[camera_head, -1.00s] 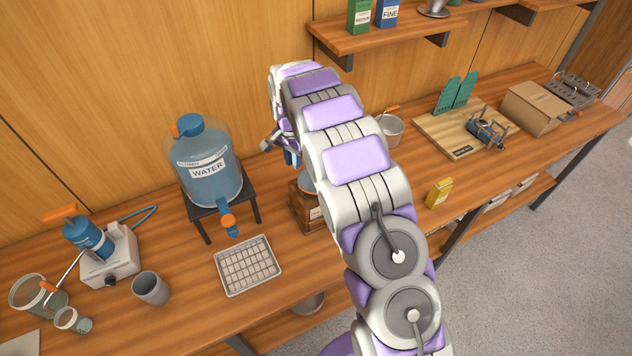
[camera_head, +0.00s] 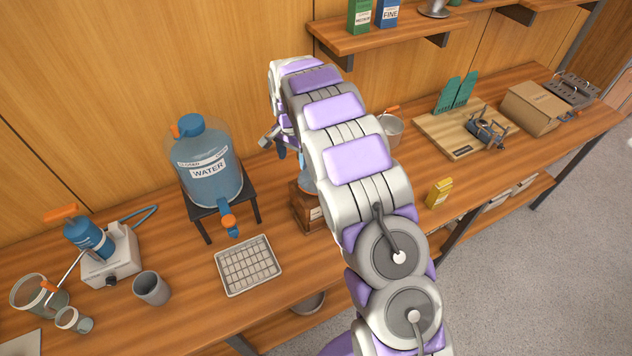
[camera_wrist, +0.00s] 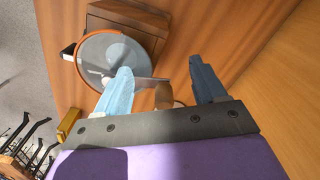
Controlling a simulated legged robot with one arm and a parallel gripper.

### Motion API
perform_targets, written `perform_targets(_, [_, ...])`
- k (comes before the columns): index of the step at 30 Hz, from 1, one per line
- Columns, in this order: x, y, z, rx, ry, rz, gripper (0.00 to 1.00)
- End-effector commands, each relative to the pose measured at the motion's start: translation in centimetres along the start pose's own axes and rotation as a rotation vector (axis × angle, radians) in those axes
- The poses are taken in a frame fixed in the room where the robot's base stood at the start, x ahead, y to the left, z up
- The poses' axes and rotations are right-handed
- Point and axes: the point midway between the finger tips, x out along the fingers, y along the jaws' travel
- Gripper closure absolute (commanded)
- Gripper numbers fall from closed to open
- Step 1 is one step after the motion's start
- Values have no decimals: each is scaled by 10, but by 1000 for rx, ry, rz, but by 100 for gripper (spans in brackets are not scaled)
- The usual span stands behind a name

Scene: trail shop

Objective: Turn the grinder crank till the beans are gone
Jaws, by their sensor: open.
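The grinder has a wooden box body (camera_head: 303,208), mostly hidden behind my arm in the head view. In the wrist view its wooden box (camera_wrist: 130,18) lies behind a round grey-blue hopper (camera_wrist: 105,57) with an orange-brown rim. My gripper (camera_wrist: 160,68) is open, with one blue finger over the hopper and the other to the right. The knob shows between the fingers; contact cannot be told. In the head view my gripper (camera_head: 276,142) is partly hidden. Beans cannot be made out.
A water jug (camera_head: 208,165) on a dark stand is left of the grinder, with a wire-grid tray (camera_head: 248,265) in front. A yellow box (camera_head: 439,193) stands to the right, and a grey bucket (camera_head: 391,130) behind my arm. Bench right of the yellow box is clear.

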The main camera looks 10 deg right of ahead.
Motion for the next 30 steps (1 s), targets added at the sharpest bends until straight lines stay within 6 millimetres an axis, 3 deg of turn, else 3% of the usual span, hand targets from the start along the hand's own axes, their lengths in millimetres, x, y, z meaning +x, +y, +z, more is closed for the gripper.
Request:
perform_targets(16, [-72,-1,0,0,3,-4,30])
perform_targets(30, [-77,-1,0,0,1,-2,30])
